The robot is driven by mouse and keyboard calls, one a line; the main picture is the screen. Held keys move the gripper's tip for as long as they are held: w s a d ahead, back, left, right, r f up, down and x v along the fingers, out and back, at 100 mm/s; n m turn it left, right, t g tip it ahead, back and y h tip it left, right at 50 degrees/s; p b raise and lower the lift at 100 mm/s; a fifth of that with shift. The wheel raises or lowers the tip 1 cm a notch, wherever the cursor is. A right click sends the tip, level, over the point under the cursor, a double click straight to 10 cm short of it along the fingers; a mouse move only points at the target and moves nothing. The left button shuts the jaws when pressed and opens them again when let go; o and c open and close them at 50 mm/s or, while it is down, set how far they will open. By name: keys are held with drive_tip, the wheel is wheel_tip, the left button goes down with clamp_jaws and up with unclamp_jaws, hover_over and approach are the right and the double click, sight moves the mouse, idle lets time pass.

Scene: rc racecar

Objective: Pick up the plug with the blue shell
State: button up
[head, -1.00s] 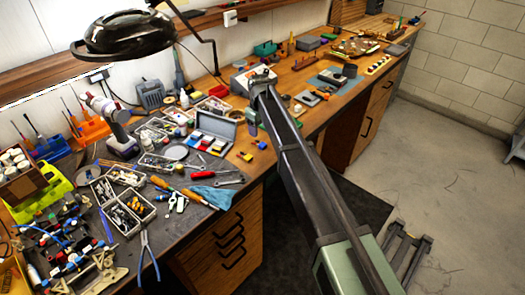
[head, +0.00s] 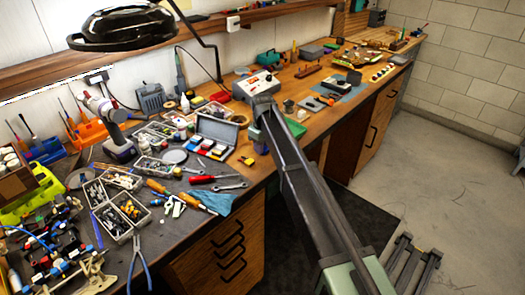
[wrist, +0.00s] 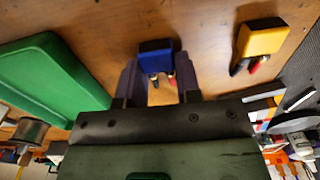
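The plug with the blue shell (wrist: 156,58) shows in the wrist view at the upper middle, with its short leads pointing toward my gripper. My gripper (wrist: 158,72) has one finger on each side of it. The fingers look very close to its sides, and I cannot tell whether they touch it. In the head view, my gripper (head: 261,143) is low over the wooden bench, and the blue plug is hidden there. A plug with a yellow shell (wrist: 261,40) lies to the right in the wrist view, and in the head view (head: 247,160) just beside my gripper.
A green box (wrist: 50,75) lies left of the fingers in the wrist view. In the head view, an open grey case (head: 216,131) with coloured items stands left of my gripper.

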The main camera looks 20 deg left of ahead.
drive_tip(key=shift+c, duration=1.4)
wheel_tip(320, 180, up, 20)
drive_tip(key=p, duration=2)
